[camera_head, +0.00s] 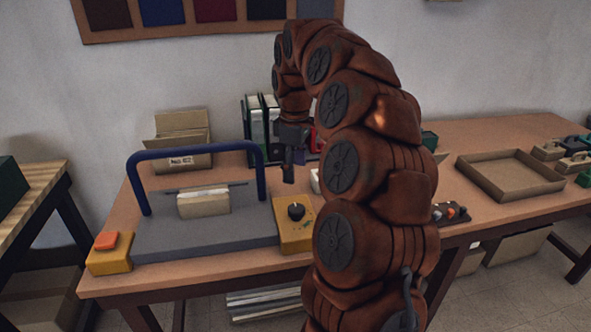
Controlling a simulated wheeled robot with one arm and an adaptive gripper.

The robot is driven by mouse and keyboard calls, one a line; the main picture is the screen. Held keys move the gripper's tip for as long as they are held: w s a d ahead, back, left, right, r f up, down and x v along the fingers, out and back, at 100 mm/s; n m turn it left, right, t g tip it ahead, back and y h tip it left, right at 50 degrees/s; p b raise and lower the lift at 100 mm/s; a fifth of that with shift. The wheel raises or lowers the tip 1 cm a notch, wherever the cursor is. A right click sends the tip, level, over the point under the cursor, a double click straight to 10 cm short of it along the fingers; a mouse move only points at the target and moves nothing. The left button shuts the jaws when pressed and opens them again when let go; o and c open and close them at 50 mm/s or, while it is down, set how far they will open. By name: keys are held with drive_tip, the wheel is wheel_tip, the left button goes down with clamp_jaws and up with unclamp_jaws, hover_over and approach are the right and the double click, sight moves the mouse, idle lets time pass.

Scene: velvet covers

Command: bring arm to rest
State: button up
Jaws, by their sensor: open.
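My arm is the large rust-brown segmented one that rises at the centre right and arches over to the left above the table (390,268). My gripper (289,172) hangs down at the arm's end, dark and small, with its jaws pointing down. It is open, and I see nothing held in it. It appears near the right end of the grey press (150,236), above the yellow block with a black knob (293,238). My arm hides part of the table behind it.
The press has a blue bar (190,150) arched over it, a beige block (204,201) on its bed and an orange button (107,240) at left. Binders (258,128) and a cardboard box (182,135) stand behind. A shallow tray (510,178) lies at right.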

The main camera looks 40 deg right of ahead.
drive_tip(key=shift+a, duration=0.1)
idle(0.3)
drive_tip(key=s+a+r+m+p, duration=0.1)
drive_tip(key=s+a+r+p, duration=0.25)
drive_tip(key=s+a, duration=0.9)
drive_tip(key=s+a+f+m+g+p, duration=0.1)
drive_tip(key=s+a+f+m+p, duration=0.1)
drive_tip(key=s, duration=0.7)
drive_tip(key=s+a+f+m+p, duration=0.2)
drive_tip(key=s+a, duration=0.4)
drive_tip(key=s, duration=0.4)
drive_tip(key=shift+f+m+g, duration=0.4)
drive_tip(key=shift+f+m, duration=0.5)
drive_tip(key=shift+f, duration=0.05)
